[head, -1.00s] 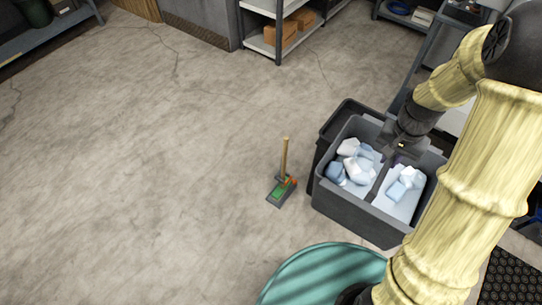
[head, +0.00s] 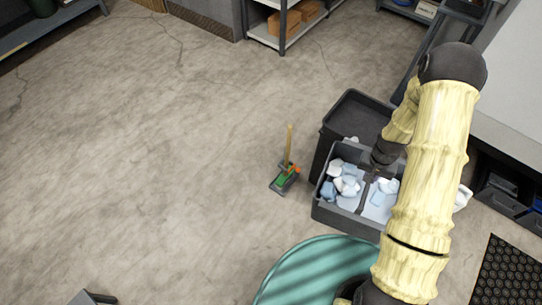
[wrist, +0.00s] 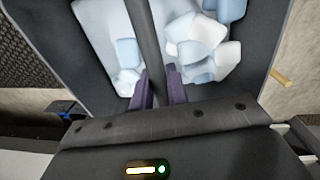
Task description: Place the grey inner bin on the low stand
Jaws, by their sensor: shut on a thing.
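The grey inner bin (head: 340,217) is an open two-part tub with a middle divider, holding white and pale blue lumps in both halves. It looks level; my arm hides its right side. My gripper (wrist: 158,90) is shut on the divider, which runs between its purple fingers in the wrist view. In the head view my gripper (head: 372,178) is partly hidden by the arm. A darker bin (head: 360,108) stands right behind the grey one. A grey piece with a black part (head: 88,298) at the bottom left edge may be the low stand; I cannot tell.
A dustpan (head: 285,181) with an upright wooden handle stands on the floor just left of the bins. Shelving (head: 270,38) is at the back, a bench (head: 45,38) at the top left, a black mat (head: 508,272) at the lower right.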

